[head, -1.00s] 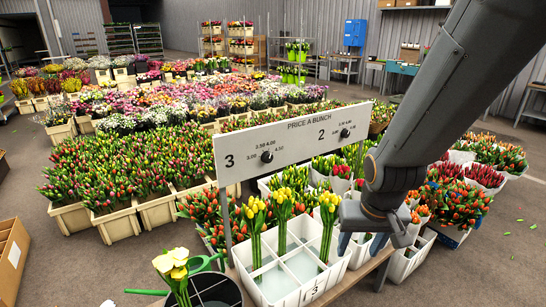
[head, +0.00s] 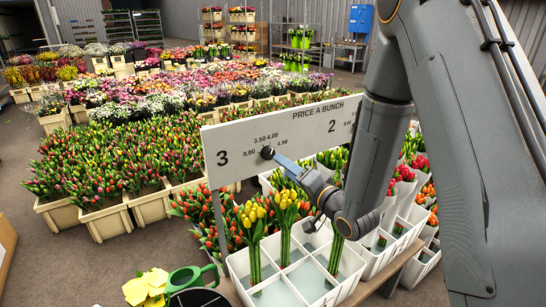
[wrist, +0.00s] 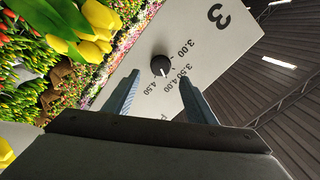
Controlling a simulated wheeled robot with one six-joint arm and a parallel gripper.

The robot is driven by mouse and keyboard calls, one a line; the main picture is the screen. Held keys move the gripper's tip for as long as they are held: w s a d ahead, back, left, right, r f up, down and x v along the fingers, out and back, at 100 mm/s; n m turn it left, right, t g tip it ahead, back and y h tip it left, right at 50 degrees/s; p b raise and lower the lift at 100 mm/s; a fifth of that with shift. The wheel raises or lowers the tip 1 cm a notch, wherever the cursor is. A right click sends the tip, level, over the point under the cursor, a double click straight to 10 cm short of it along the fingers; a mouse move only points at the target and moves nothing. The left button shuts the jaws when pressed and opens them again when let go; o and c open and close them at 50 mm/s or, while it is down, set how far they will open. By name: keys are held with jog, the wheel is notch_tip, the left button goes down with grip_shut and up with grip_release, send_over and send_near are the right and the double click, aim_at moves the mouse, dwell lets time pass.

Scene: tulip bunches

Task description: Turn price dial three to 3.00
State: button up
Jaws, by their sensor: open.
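The price board (head: 232,140) stands over the tulip crates, with a large 3 at its left. Dial three (head: 267,152) is a small round black knob beside the 3, with 3.00, 3.50, 4.00 and 4.50 printed around it. My gripper (head: 279,160) is at this dial from the right and partly covers it. In the wrist view the knob (wrist: 160,65) shows just beyond the open fingers (wrist: 159,80), between their tips in the picture; I see no contact. Its white mark seems to point near 4.00; the exact setting is hard to read.
Yellow tulips (head: 252,216) stand in the white divided crate (head: 300,285) below the board, and more show close by in the wrist view (wrist: 95,25). My arm hides the board's right end and dial two.

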aim_at(270, 155)
jog(key=shift+p+x, duration=0.9)
jog(key=shift+x, duration=2.95)
jog(key=shift+r, duration=0.1)
jog(key=c, duration=1)
jog(key=shift+c, duration=0.2)
